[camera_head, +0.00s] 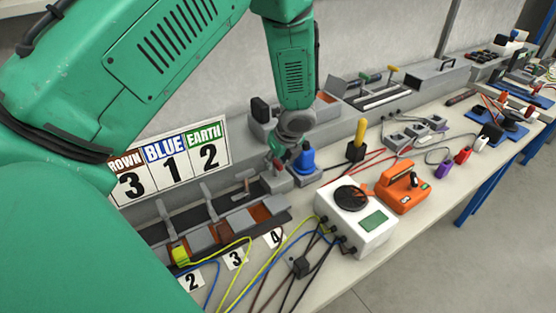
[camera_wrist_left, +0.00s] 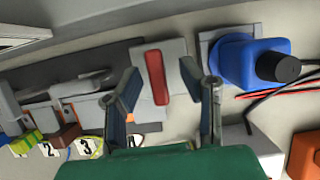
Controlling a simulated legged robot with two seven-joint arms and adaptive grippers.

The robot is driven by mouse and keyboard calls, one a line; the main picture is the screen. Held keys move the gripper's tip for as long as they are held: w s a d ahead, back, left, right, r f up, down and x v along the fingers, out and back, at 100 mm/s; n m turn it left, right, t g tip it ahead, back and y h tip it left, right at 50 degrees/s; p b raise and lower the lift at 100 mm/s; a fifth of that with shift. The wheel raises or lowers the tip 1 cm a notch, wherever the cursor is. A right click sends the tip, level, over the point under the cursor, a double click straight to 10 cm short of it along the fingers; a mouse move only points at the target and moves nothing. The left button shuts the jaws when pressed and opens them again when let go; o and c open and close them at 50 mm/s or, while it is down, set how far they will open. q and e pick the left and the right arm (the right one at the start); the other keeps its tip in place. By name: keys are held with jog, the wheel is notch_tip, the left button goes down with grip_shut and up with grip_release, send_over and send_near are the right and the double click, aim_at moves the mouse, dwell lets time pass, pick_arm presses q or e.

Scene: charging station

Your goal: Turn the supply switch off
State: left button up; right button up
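A long red switch lever on a light grey box (camera_wrist_left: 176,52) shows in the left wrist view; the red lever (camera_wrist_left: 155,78) stands nearly upright in the picture. My left gripper (camera_wrist_left: 160,72) is open, with one finger on each side of the lever in that view. I see gaps between fingers and lever; depth and contact are unclear. In the head view my left gripper (camera_head: 282,152) points down at the back of the bench, where it and the arm largely hide the switch. My right gripper is not in view.
A blue connector (camera_head: 305,159) sits just right of the gripper; it is large in the left wrist view (camera_wrist_left: 250,62). A white tester (camera_head: 355,222), an orange meter (camera_head: 402,187) and several cables lie nearer the front. A grey fuse unit (camera_head: 225,228) stands left.

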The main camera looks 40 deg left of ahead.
pick_arm(q)
jog(key=v, duration=1.2)
jog(key=shift+f, duration=0.1)
